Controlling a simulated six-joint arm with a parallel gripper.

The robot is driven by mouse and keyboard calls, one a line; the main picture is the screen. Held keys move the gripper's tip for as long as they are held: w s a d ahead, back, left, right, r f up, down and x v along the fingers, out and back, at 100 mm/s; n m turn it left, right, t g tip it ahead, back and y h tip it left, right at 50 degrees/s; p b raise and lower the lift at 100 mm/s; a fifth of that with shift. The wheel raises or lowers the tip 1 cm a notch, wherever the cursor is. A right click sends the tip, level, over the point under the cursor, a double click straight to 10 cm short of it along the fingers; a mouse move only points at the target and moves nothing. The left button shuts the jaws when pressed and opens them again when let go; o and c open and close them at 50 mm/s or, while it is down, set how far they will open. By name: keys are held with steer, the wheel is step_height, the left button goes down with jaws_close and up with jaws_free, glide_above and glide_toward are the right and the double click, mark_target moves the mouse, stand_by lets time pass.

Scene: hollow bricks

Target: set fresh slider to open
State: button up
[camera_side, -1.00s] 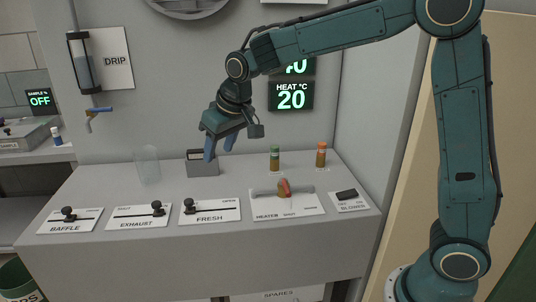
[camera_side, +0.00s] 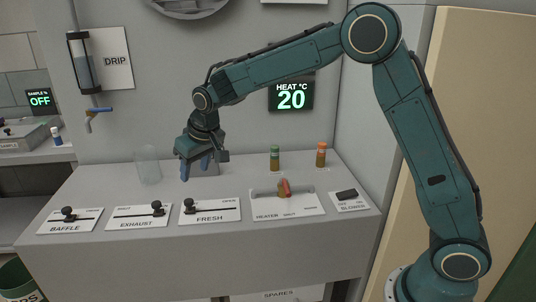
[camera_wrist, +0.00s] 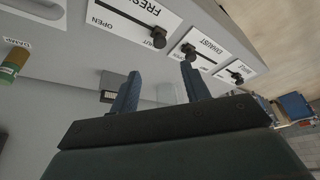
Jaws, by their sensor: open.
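The fresh slider's plate (camera_side: 210,211) lies on the sloped front of the grey bench in the side view. Its black knob (camera_side: 190,206) sits at the left end of the slot. In the wrist view the fresh knob (camera_wrist: 159,39) is at the SHUT end, away from the OPEN label. My gripper (camera_side: 195,172) is open and empty, pointing down above the bench, behind and above the fresh slider. In the wrist view its two blue fingers (camera_wrist: 160,88) are spread apart with nothing between them.
The exhaust knob (camera_side: 157,208) and baffle knob (camera_side: 68,213) stand to the left. The heater slider (camera_side: 285,188) is to the right. A clear glass (camera_side: 148,165), a green-capped vial (camera_side: 275,158) and an orange-capped vial (camera_side: 321,154) stand behind. A grey box (camera_wrist: 110,83) is near my fingers.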

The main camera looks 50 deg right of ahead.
mark_target(189, 200)
steer(key=x, duration=1.2)
steer(key=shift+w+f, duration=0.1)
jaws_close()
